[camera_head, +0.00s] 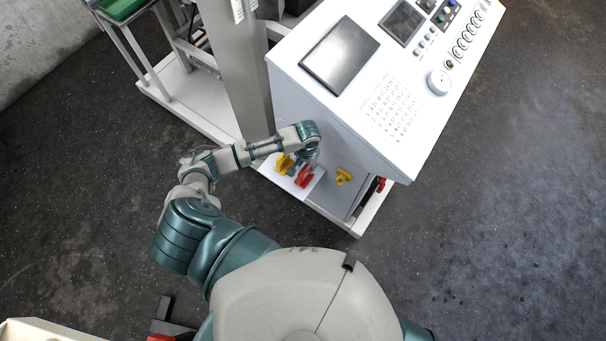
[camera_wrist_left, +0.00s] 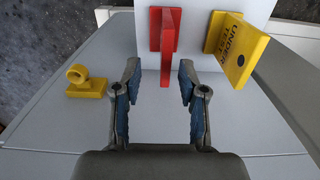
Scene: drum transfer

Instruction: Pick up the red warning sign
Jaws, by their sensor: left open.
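The red warning sign (camera_wrist_left: 165,45) stands out from a white panel in the left wrist view, seen nearly edge-on. It also shows as a small red shape in the head view (camera_head: 304,177). My left gripper (camera_wrist_left: 158,88) is open, with one finger on each side of the lower end of the red sign. I cannot tell whether either finger touches it. In the head view my left gripper (camera_head: 314,165) is small and close to the red sign. My right gripper is not in view.
A yellow "UNDER TEST" sign (camera_wrist_left: 236,48) is on the same white panel (camera_wrist_left: 190,12), right of the red one. A yellow knob-like part (camera_wrist_left: 87,82) is at the left; it also shows in the head view (camera_head: 344,176). The control console (camera_head: 400,110) rises beside the arm.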

